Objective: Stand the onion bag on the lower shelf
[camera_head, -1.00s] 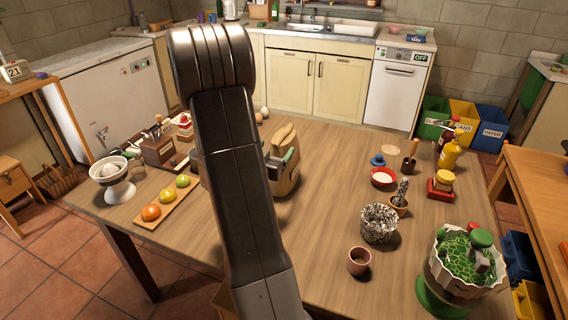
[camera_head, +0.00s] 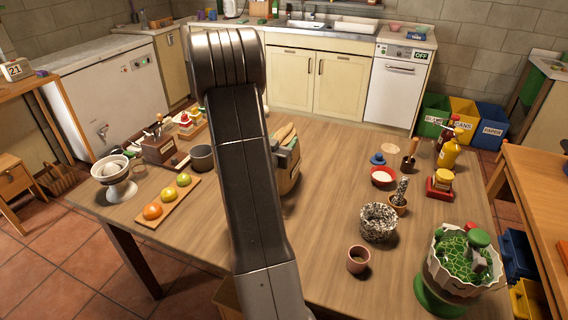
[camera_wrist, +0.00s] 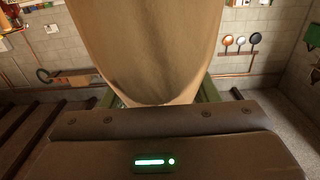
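A large tan, smooth-looking thing, which I take to be the onion bag (camera_wrist: 150,45), fills the upper middle of the wrist view. It narrows downward to a rounded end between the green fingers of my gripper (camera_wrist: 158,98). The fingers show on both sides of that end and appear shut on it. The bag's far end runs out of the picture. In the head view my own arm stands in front, and neither my gripper nor the bag can be seen. I cannot make out the lower shelf in either view.
Colored bins (camera_head: 460,118) stand behind at right. Pans (camera_wrist: 240,40) hang on the wrist view's wall.

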